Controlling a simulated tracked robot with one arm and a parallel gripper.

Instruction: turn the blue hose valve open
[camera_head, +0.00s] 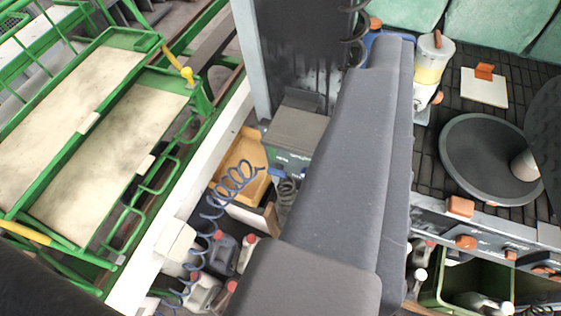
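A coiled blue hose (233,178) hangs left of centre and runs down towards the lower left. A small blue part (277,171) shows near its upper end, below a grey box (296,132). It may be the blue hose valve, but it is too small to tell, and its setting cannot be read. Another blue piece (372,42) shows at the top, partly hidden behind a large grey arm link that looks like mine. This link crosses the middle and covers what lies behind it. My gripper's fingers are not in view.
Left stands a green frame with pale panels (110,150). Right, a dark counter holds a round grey disc (480,150), a yellow-white container (430,70) and a white plate (483,90).

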